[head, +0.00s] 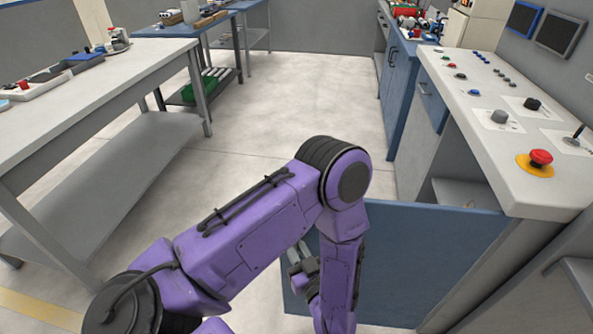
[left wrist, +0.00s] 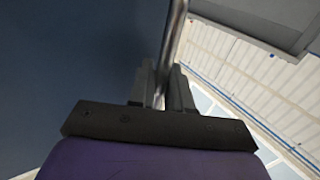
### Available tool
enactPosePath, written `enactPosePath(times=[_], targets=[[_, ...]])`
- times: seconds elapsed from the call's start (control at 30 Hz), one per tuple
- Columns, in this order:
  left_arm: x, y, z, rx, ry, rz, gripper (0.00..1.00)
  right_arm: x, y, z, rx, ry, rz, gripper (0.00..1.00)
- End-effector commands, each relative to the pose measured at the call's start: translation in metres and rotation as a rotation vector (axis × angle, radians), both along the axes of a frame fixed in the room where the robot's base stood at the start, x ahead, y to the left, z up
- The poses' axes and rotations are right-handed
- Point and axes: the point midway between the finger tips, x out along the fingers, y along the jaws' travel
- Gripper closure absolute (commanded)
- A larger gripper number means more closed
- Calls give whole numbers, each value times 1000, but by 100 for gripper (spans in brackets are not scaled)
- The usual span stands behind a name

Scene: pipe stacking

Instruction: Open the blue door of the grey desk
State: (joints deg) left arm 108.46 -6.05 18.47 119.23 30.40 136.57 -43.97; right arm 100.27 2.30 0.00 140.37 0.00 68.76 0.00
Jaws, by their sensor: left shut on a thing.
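The blue door (head: 420,255) of the grey desk (head: 480,120) stands swung out from the desk front, with the desk's inside partly showing behind it. My purple left arm covers the door's left part. My left gripper (head: 296,258) is at the door's outer left side. In the left wrist view, my gripper (left wrist: 163,85) is shut on a metal bar handle (left wrist: 175,40) beside the dark blue door face (left wrist: 70,60). Most of the handle is hidden in the head view. My right gripper is not in view.
The desk top carries buttons, knobs and a red emergency button (head: 541,157). A grey workbench (head: 90,75) with a lower shelf stands at the left. Blue cabinets (head: 397,70) stand beyond the desk. The floor (head: 290,110) between them is clear.

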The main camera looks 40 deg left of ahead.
Motion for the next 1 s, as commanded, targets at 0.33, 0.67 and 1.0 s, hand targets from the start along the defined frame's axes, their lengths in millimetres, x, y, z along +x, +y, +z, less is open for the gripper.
enactPosePath(times=[0.33, 0.67, 1.0], targets=[[0, 1, 0, -3, -1, 0, 66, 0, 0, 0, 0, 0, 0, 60], [-8, -20, -1, -3, -1, -5, 66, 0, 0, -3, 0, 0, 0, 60], [-37, -87, -1, -3, -2, -2, 66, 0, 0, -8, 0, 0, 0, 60]])
